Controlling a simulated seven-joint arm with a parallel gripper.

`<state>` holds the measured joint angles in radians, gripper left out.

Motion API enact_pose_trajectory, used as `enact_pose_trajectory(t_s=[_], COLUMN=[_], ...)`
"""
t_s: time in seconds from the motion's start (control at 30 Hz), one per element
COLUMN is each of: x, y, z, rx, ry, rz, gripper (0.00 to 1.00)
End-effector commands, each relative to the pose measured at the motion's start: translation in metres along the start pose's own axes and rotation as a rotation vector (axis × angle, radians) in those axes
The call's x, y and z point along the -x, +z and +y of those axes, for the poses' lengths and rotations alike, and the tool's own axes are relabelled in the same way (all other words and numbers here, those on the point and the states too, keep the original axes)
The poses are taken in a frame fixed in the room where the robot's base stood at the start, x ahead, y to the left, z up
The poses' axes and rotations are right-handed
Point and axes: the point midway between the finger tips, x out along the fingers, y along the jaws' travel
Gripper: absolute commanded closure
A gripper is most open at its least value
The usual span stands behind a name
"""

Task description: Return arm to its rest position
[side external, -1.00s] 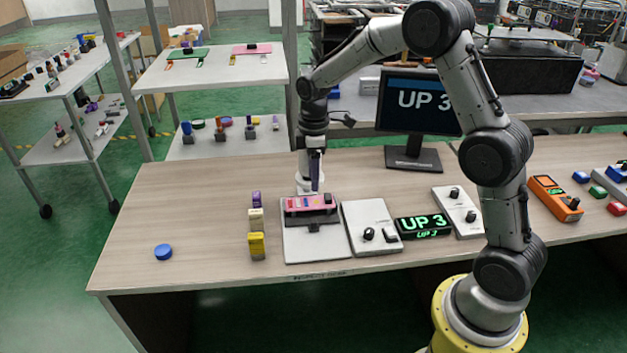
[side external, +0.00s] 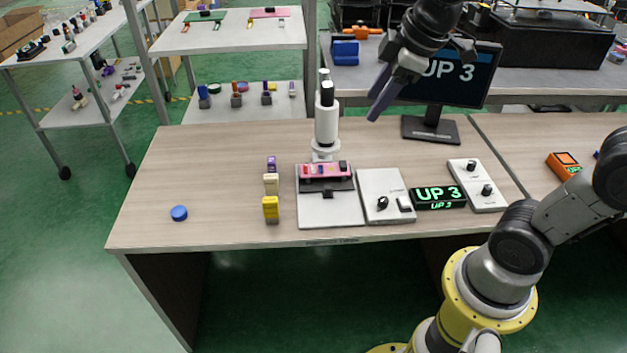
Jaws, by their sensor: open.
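My gripper (side external: 381,92) is raised well above the table at the upper right, in front of the monitor, with its dark fingers pointing down and left. It is open, and nothing shows between the fingers. A lever fixture with a pink top (side external: 325,171) stands on a white plate (side external: 330,209) below and to the left of my gripper, clear of it. A white plate with a black knob and a small switch (side external: 378,185) lies to its right. A black display (side external: 438,197) reads "UP 3" in green. The monitor (side external: 455,85) behind also reads "UP 3".
A white upright device (side external: 326,125) stands behind the pink fixture. Purple, cream and yellow blocks (side external: 271,208) stand in a row to the left, near a blue disc (side external: 179,213). A two-knob plate (side external: 479,185) and an orange box (side external: 565,165) lie to the right.

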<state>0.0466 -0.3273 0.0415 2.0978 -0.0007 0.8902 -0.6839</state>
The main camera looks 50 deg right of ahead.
Motion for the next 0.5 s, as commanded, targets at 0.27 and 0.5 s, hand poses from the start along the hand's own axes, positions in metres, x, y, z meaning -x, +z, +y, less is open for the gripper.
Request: enact_pose_trajectory(t_s=[0.27, 0.5], x=[0.033, 0.016], y=[0.063, 0.104], z=[-0.062, -0.095], rx=[-0.261, -0.532], ry=[0.035, 0.003], rz=[0.096, 0.064], gripper=[0.47, 0.47])
